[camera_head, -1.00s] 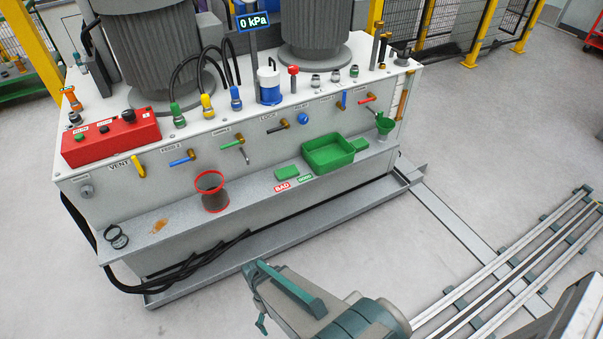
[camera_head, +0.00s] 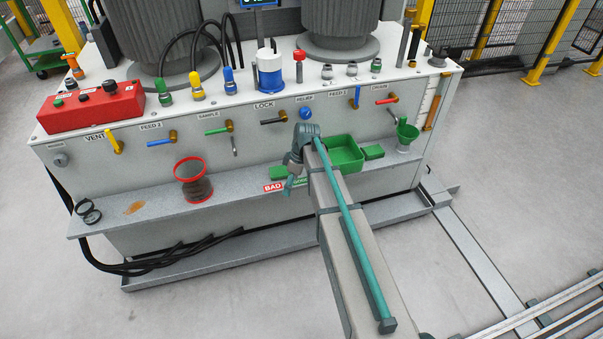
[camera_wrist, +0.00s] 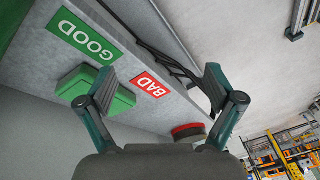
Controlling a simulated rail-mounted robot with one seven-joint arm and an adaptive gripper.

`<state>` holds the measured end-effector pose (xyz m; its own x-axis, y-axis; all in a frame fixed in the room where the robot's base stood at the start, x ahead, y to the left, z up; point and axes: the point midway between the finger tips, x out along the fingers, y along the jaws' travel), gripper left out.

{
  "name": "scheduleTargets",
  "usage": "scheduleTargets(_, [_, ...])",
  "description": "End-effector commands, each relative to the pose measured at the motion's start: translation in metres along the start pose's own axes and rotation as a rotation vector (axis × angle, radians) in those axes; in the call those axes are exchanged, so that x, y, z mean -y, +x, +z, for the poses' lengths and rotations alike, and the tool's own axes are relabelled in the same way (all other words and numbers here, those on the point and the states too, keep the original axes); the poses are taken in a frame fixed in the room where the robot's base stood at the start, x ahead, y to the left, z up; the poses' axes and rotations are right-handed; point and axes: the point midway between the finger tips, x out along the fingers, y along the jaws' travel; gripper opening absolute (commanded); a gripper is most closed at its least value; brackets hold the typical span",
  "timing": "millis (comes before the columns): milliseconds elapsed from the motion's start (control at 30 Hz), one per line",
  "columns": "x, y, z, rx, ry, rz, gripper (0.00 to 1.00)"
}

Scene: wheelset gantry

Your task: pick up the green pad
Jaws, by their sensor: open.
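The green pad (camera_head: 278,173) is a small flat block on the grey shelf, behind the red BAD label (camera_head: 274,187). My gripper (camera_head: 292,172) is in front of it and hides its right part in the head view. In the wrist view the pad (camera_wrist: 76,83) lies beside the green GOOD label (camera_wrist: 86,37) and the BAD label (camera_wrist: 152,85), partly behind the left finger. My gripper (camera_wrist: 159,88) is open with nothing between its fingers. Contact with the pad cannot be told.
A red-rimmed dark cup (camera_head: 193,181) stands left. Valve levers and the cabinet front rise behind the shelf (camera_head: 235,183).

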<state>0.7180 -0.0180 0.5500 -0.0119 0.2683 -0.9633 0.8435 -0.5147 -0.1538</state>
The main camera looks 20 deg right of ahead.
Motion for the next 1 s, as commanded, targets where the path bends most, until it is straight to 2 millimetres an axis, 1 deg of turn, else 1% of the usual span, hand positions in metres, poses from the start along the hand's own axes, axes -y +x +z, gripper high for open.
scheduleTargets(33, [-0.022, -0.013, -0.012, -0.019, -0.067, -0.002, 0.92])
scheduleTargets(100, [-0.041, -0.031, -0.023, -0.046, -0.176, -0.007, 0.92])
scheduleTargets(200, [-0.062, -0.056, -0.037, -0.082, -0.321, -0.009, 0.92])
scheduleTargets(300, [-0.076, -0.075, -0.046, -0.109, -0.429, -0.008, 0.92])
scheduleTargets(433, [-0.083, -0.086, -0.051, -0.126, -0.502, -0.007, 0.92])
scheduleTargets(567, [-0.083, -0.080, -0.052, -0.129, -0.520, -0.008, 0.92])
scheduleTargets(800, [-0.081, -0.046, -0.056, -0.128, -0.518, -0.008, 0.92])
scheduleTargets(900, [-0.081, -0.036, -0.057, -0.128, -0.517, -0.007, 0.92])
scheduleTargets(1000, [-0.081, -0.032, -0.058, -0.128, -0.517, -0.006, 0.92])
